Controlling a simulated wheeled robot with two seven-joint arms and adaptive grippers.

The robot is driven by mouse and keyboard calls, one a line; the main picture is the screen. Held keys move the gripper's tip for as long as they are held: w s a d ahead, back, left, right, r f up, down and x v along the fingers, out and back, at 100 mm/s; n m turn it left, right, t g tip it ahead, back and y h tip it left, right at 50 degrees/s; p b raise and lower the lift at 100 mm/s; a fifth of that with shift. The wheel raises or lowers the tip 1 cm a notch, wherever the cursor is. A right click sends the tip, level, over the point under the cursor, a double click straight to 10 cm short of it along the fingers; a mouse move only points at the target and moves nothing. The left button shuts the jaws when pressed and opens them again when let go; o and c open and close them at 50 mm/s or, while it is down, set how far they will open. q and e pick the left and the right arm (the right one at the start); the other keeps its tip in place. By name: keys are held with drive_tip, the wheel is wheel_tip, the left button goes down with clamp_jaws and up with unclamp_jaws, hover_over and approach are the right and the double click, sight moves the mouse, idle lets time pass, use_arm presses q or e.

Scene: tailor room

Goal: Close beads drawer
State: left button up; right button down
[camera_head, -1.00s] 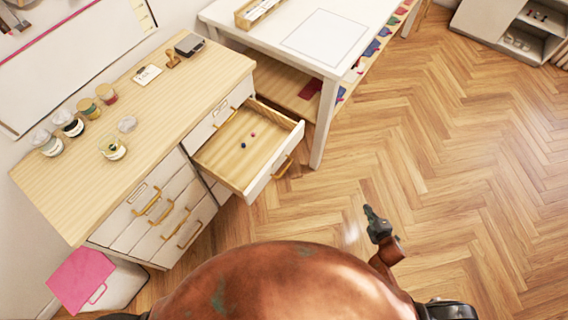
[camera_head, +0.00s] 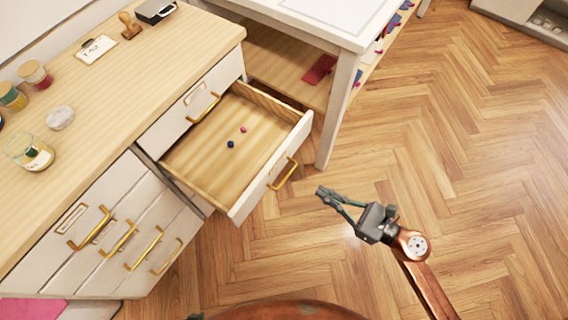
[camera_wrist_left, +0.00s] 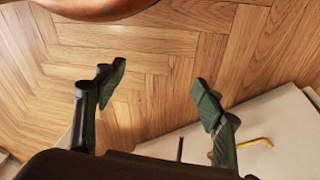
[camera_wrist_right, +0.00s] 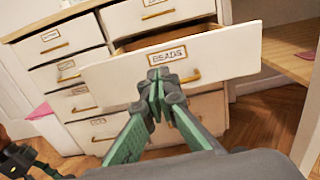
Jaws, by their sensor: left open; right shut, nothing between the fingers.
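The beads drawer (camera_head: 240,150) is pulled out of the wooden-topped cabinet, with a dark blue bead (camera_head: 230,144) and a pink bead (camera_head: 243,130) inside. Its white front with a BEADS label (camera_wrist_right: 167,57) and a brass handle (camera_wrist_right: 176,80) faces my right gripper in the right wrist view. My right gripper (camera_head: 322,192) is shut and empty, to the right of the drawer front in the head view, with a visible gap. My left gripper (camera_wrist_left: 158,85) is open and empty above the floor in the left wrist view; at most a small tip shows in the head view.
Several shut drawers (camera_head: 110,235) with brass handles stand left of the open one. A white table (camera_head: 345,30) with a lower shelf stands behind the open drawer. Jars, a tag and a stamp (camera_head: 130,25) lie on the cabinet top. The floor (camera_head: 450,150) at right is clear.

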sight(275, 163)
drive_tip(key=x, duration=1.3)
drive_tip(key=shift+w+a+b, duration=0.2)
drive_tip(key=shift+b, duration=0.2)
